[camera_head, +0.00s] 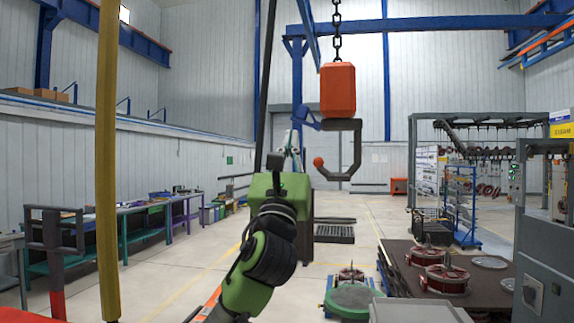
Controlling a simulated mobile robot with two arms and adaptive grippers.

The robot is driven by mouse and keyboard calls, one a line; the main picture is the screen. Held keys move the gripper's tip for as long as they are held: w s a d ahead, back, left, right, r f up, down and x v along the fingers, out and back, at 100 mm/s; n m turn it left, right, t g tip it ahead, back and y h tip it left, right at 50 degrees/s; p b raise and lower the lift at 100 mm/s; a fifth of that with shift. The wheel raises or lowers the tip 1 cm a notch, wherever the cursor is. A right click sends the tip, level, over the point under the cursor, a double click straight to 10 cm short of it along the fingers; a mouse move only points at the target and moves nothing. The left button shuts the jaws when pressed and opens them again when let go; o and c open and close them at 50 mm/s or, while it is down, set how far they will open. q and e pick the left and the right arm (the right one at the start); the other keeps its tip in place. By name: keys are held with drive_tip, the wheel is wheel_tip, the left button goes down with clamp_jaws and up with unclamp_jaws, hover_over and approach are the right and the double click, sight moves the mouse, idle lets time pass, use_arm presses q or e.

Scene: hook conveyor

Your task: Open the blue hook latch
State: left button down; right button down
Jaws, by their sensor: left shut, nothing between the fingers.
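A large orange block (338,90) hangs on a dark chain (337,30). A grey open hook (354,150) is below it, with an orange ball (318,162) at its left tip. The small blue latch (307,119) shows at the hook's upper left, above the ball. My right gripper is not in view.
A yellow post (108,160) stands close on the left. Workbenches (145,207) line the left wall. A brown table (400,262) with red round parts (446,279) and a grey control cabinet (545,250) are on the right. The floor beyond the hook is mostly open.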

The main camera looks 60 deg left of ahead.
use_arm(q)
drive_tip(key=v, duration=0.9)
drive_tip(key=shift+s+d, duration=0.15)
drive_tip(key=shift+f, duration=0.15)
